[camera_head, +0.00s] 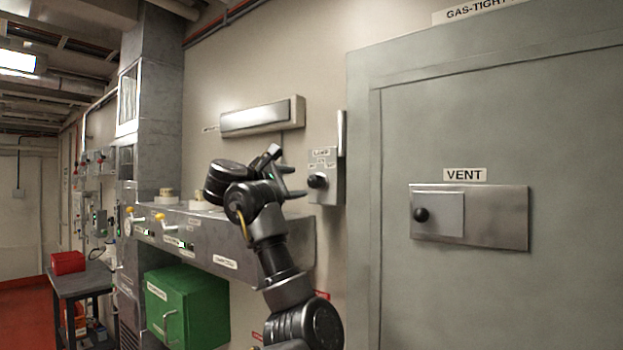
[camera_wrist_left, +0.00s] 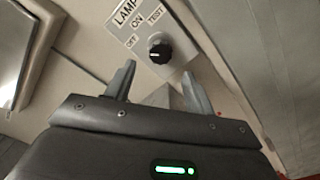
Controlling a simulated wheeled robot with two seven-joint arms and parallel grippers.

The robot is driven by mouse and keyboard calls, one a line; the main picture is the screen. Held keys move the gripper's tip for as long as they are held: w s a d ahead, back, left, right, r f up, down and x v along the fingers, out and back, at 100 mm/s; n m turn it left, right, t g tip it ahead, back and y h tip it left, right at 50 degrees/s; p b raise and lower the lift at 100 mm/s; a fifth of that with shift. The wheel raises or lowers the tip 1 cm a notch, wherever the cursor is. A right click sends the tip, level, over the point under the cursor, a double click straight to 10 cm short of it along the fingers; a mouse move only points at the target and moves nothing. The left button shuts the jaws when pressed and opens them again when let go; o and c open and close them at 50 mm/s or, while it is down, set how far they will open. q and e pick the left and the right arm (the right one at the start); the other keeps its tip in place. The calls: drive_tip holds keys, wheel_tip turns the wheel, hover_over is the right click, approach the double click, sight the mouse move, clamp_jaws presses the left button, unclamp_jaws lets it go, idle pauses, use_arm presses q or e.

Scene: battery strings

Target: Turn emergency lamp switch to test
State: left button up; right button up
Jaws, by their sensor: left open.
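The emergency lamp switch is a black round knob (camera_head: 317,181) on a small grey wall box (camera_head: 327,160), left of the large grey door. In the left wrist view the knob (camera_wrist_left: 159,52) shows below a plate (camera_wrist_left: 138,22) reading LAMP, with OFF, ON and TEST marks. A light line on the knob points to its left side; the exact setting is hard to tell. My left gripper (camera_head: 289,181) is open and empty, just left of the box. In the left wrist view its fingers (camera_wrist_left: 158,88) stand apart below the knob, not around it. My right gripper is not in view.
A long lamp (camera_head: 255,118) is on the wall above my left arm. A large grey door (camera_head: 480,120) with a VENT panel (camera_head: 490,218) fills the right.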

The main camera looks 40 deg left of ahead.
sight(312, 182)
use_arm(q)
drive_tip(key=w+p, duration=0.3)
drive_tip(key=w, duration=0.4)
drive_tip(key=shift+w+r, duration=0.1)
drive_tip(key=shift+r, duration=0.05)
drive_tip(key=shift+w+p, duration=0.3)
drive_tip(key=shift+w, duration=0.15)
drive_tip(key=shift+f, duration=0.2)
